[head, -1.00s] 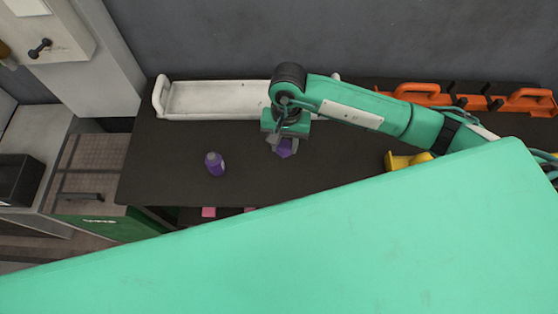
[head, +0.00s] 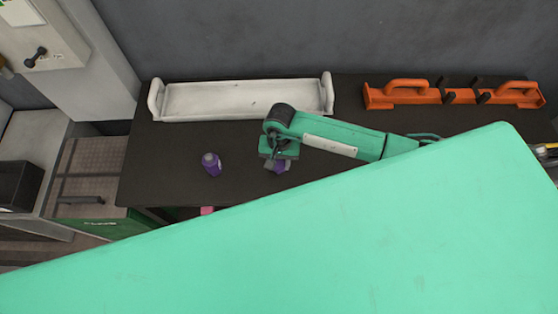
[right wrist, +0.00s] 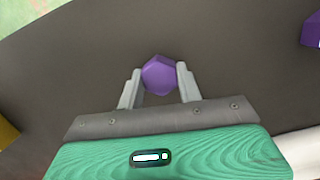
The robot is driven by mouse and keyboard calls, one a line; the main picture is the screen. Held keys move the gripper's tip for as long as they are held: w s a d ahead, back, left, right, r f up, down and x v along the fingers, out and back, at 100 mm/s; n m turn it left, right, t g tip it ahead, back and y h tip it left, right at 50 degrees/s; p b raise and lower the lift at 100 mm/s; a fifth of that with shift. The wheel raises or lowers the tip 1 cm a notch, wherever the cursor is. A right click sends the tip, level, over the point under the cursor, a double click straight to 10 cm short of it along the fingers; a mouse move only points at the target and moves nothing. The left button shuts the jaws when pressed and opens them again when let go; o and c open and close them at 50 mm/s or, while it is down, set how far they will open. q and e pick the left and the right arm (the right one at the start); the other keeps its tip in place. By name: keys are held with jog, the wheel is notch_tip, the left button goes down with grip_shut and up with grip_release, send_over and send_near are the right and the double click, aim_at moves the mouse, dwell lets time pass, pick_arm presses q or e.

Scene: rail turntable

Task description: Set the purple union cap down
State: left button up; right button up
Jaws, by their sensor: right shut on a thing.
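The purple union cap (right wrist: 159,74) is a six-sided piece between the two grey fingers of my right gripper (right wrist: 158,85) in the right wrist view. In the head view the right gripper (head: 279,160) points down over the dark table, shut on the cap (head: 282,166), which is partly hidden by the gripper. The cap is close to the tabletop; I cannot tell whether it touches. My left gripper is not in view.
A long white tray (head: 160,100) lies along the back of the dark table (head: 160,165). An orange rack with handles (head: 434,96) stands at the back right. A yellow thing (right wrist: 8,135) shows at the left of the wrist view. The lower head view is blocked.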

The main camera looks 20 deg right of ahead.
jog(key=shift+f, duration=0.1)
jog(key=shift+f, duration=0.15)
jog(key=o, duration=1.1)
jog(key=shift+r, duration=0.25)
jog(key=r+b, duration=0.1)
jog(key=r, duration=0.3)
jog(key=w+r+b, duration=0.1)
jog(key=r, duration=0.3)
jog(key=r+b, duration=0.1)
jog(key=r, duration=0.3)
jog(key=shift+w+d+b, duration=0.3)
jog(key=shift+d+b, duration=0.05)
jog(key=shift+d, duration=0.05)
jog(key=shift+f, duration=0.1)
